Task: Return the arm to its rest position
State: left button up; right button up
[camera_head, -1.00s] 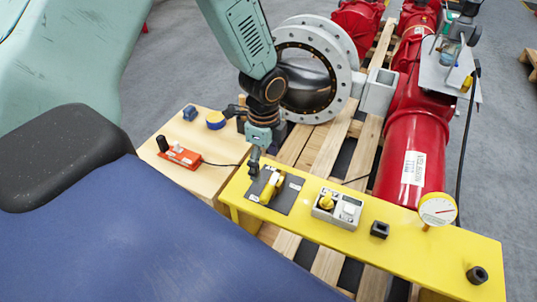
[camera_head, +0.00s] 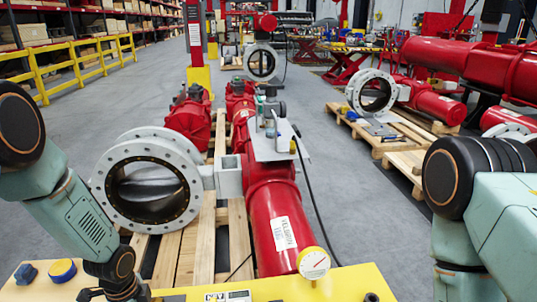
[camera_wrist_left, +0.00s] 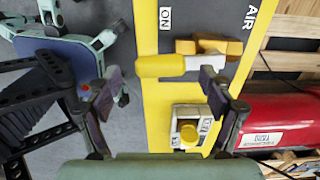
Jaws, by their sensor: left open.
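My left arm comes in from the left in the head view. Its gripper is mostly cut off by the bottom edge. In the left wrist view my left gripper (camera_wrist_left: 163,80) is open, its fingers wide apart with nothing held. The yellow valve handle (camera_wrist_left: 160,66) shows beyond the fingers, by the ON label on the yellow panel (camera_wrist_left: 152,115). A grey box with a yellow knob (camera_wrist_left: 189,133) sits beside it. My right arm's links stand at the right of the head view; its gripper is out of frame.
A red actuator (camera_head: 272,205) with a round flanged valve (camera_head: 181,150) lies on a wooden pallet (camera_head: 239,240) beyond the yellow panel. A pressure gauge (camera_head: 313,262) stands at the panel's back edge. Grey floor (camera_head: 345,190) is open to the actuator's right.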

pick_arm(q)
jog(key=shift+f, duration=1.1)
jog(key=shift+r, duration=0.15)
